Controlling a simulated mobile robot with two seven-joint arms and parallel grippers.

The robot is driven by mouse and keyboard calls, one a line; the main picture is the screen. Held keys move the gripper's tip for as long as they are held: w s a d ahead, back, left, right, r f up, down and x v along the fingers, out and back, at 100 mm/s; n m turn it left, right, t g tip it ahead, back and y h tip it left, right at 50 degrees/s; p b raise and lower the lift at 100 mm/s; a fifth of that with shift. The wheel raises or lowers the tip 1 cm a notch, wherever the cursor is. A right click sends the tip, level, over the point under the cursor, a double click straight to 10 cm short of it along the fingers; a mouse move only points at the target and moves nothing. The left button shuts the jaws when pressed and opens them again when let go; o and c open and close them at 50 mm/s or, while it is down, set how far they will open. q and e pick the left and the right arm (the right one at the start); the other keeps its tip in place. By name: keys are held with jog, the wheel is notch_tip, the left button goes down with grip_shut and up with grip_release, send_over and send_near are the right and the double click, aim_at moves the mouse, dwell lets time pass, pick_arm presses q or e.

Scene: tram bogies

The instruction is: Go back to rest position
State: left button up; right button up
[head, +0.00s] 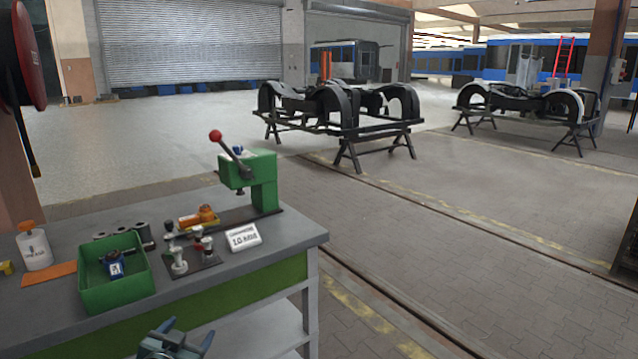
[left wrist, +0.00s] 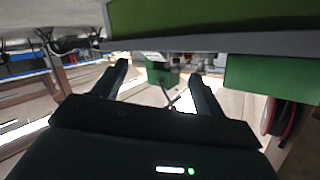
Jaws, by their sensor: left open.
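My left gripper (head: 186,334) shows at the bottom edge of the head view, in front of the workbench (head: 300,240). Its two fingers stand apart with nothing between them. In the left wrist view the left gripper (left wrist: 160,74) also shows its two dark fingers spread and empty, with the bench's green side (left wrist: 210,18) near the top. The rest of the left arm is cut off in the head view. My right gripper is in neither view.
The bench holds a green bin (head: 115,290) with a blue part, a green lever press (head: 250,182), a white sign (head: 243,238) and a white bottle (head: 34,250). Black bogie frames (head: 335,105) stand on trestles behind. The floor (head: 420,245) right of the bench is clear.

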pick_arm(q)
jog(key=s+d+f+g+h, duration=0.1)
jog(key=s+d+f, duration=0.3)
jog(key=s, duration=0.6)
jog(key=s+d+f+g+h, duration=0.1)
jog(key=s+d+f, duration=0.3)
jog(key=s, duration=0.5)
jog(key=s+d+f+g+h, duration=0.1)
jog(key=s+d+f, duration=0.3)
jog(key=s, duration=0.6)
jog(key=shift+s+d+n+g, duration=0.3)
jog(key=shift+d+n+g, duration=0.1)
jog(key=shift+d+g, duration=0.25)
jog(key=shift+a, duration=0.1)
